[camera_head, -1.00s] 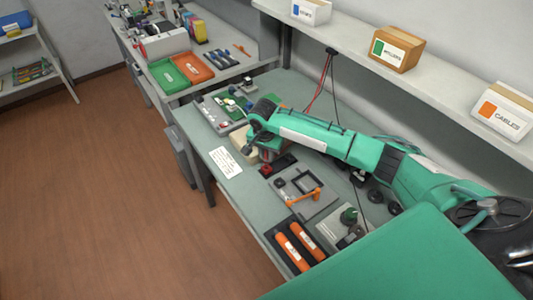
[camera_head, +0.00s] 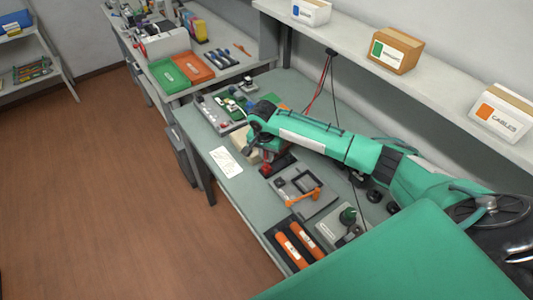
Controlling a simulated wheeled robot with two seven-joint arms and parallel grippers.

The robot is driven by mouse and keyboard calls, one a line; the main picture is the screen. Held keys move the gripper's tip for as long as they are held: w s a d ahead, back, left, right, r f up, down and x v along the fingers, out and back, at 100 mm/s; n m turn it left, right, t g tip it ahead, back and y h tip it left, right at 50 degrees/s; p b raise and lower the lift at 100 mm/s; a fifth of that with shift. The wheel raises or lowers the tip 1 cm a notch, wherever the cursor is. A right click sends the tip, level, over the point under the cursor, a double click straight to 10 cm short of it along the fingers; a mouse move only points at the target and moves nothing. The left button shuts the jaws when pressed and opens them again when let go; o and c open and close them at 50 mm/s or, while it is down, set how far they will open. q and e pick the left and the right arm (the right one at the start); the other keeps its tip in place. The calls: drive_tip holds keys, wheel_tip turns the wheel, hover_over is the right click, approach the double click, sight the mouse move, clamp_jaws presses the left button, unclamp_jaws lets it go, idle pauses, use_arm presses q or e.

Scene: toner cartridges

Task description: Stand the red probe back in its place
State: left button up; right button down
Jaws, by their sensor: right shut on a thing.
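My right gripper (camera_head: 266,154) is at the far end of the green arm that crosses the bench from the right, and it points down. It is shut on a small red thing, which appears to be the red probe (camera_head: 268,158), though the wrist hides most of it. A low black holder (camera_head: 281,164) lies on the bench just below and beside the gripper. I cannot tell whether the probe touches the holder or is in it. My left gripper is not in view.
A grey fixture with an orange handle (camera_head: 304,195), a grey box with a dark green knob (camera_head: 347,216) and two orange cylinders in a black tray (camera_head: 281,252) lie nearer. A white card (camera_head: 226,162) lies left. A shelf with boxes (camera_head: 396,50) runs above the bench.

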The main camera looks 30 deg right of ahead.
sight(266, 160)
drive_tip(key=shift+f, duration=0.25)
drive_tip(key=shift+f, duration=0.75)
drive_tip(key=shift+p, duration=0.45)
idle(0.3)
drive_tip(key=shift+f, duration=0.8)
idle(0.7)
drive_tip(key=c, duration=1.2)
unclamp_jaws()
